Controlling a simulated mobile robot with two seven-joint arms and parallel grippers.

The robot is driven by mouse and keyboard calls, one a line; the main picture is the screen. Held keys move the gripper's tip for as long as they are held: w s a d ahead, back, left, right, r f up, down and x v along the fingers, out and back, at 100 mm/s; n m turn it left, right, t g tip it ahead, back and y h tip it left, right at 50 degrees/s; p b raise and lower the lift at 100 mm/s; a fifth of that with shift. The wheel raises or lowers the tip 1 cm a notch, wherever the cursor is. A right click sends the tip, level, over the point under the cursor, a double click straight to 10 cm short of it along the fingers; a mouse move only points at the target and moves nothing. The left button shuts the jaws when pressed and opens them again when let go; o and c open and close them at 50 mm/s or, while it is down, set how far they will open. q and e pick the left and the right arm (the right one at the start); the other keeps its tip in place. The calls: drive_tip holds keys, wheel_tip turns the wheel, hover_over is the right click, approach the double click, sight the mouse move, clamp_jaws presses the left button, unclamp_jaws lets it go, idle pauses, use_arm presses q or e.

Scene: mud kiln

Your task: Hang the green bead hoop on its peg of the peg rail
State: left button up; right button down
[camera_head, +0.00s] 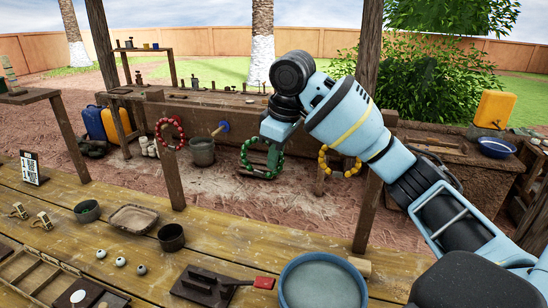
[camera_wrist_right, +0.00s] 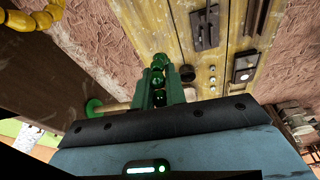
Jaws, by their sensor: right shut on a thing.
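The green bead hoop (camera_head: 246,160) hangs below my right gripper (camera_head: 274,150), upright in front of the peg rail (camera_head: 235,108). The gripper is shut on the hoop's upper right side. In the right wrist view, green beads (camera_wrist_right: 158,80) sit between the fingertips (camera_wrist_right: 160,92). A peg with a green disc (camera_wrist_right: 93,107) shows just left of the fingers there, its pale rod pointing at them. I cannot tell whether the hoop is around this rod. In the head view my gripper hides this peg. My left gripper is out of view.
A red hoop (camera_head: 159,128) hangs at the left and a yellow hoop (camera_head: 322,160) at the right. A bare peg with a blue disc (camera_head: 223,127) is between red and green. Wooden posts (camera_head: 172,175) stand before the rail. The near table (camera_head: 215,222) holds bowls and tools.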

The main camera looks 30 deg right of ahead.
drive_tip(key=w+d+f, duration=0.1)
drive_tip(key=w+d, duration=0.4)
drive_tip(key=shift+d+f, duration=0.15)
drive_tip(key=shift+d, duration=0.25)
idle(0.8)
drive_tip(key=shift+f, duration=0.45)
drive_tip(key=c, duration=1.4)
unclamp_jaws()
drive_tip(key=shift+d+f, duration=0.1)
drive_tip(key=shift+o, duration=0.2)
drive_tip(key=v, duration=0.9)
drive_tip(key=shift+r, duration=0.2)
drive_tip(key=shift+a, duration=0.25)
